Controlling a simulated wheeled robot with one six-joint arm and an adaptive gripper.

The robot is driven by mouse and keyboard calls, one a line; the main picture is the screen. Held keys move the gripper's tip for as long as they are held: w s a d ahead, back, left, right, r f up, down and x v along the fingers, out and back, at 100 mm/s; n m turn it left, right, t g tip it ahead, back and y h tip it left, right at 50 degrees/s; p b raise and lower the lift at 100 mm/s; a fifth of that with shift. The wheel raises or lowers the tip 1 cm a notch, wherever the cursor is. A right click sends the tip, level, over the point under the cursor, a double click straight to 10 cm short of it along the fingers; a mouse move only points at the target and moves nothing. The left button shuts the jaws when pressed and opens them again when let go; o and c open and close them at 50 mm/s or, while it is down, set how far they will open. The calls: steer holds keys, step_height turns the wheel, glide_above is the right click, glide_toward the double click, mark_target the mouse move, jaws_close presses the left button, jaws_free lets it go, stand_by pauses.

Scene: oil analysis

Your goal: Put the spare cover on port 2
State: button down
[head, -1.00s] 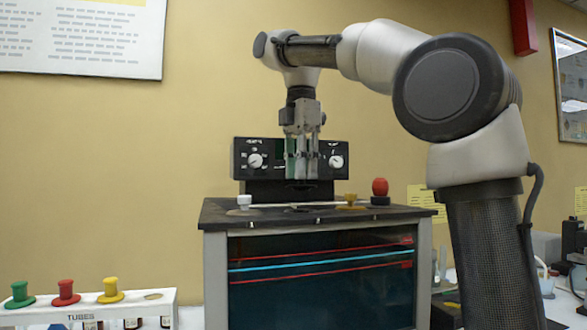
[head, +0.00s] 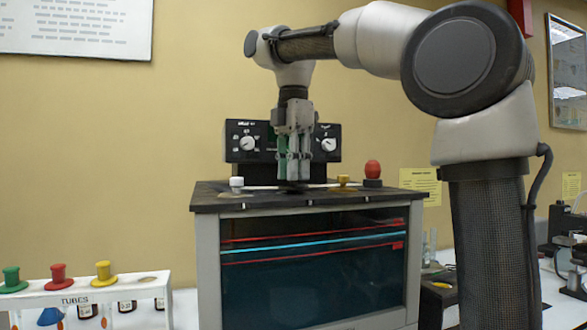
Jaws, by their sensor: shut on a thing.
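My gripper (head: 293,177) points straight down over the middle of the bath's dark top (head: 218,200). It is shut on a small dark piece, seemingly the spare cover (head: 293,187), only partly visible below the fingertips. The dark piece is at or just above the bath top; I cannot tell whether it touches or sits in a port. A white cover (head: 236,183) stands on the top to the left. A yellow cover (head: 343,181) and a red knob on a black base (head: 373,170) stand to the right. Port numbers are not readable.
A control box with dials (head: 245,143) stands behind the gripper. A pale thin rod lies across the bath top. A white tube rack (head: 130,287) with green, red and yellow stoppers is at the lower left. Glassware and instruments stand at the right.

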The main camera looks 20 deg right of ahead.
steer(key=shift+f, duration=0.4)
stand_by(0.4)
steer(key=c, duration=1.2)
jaws_free()
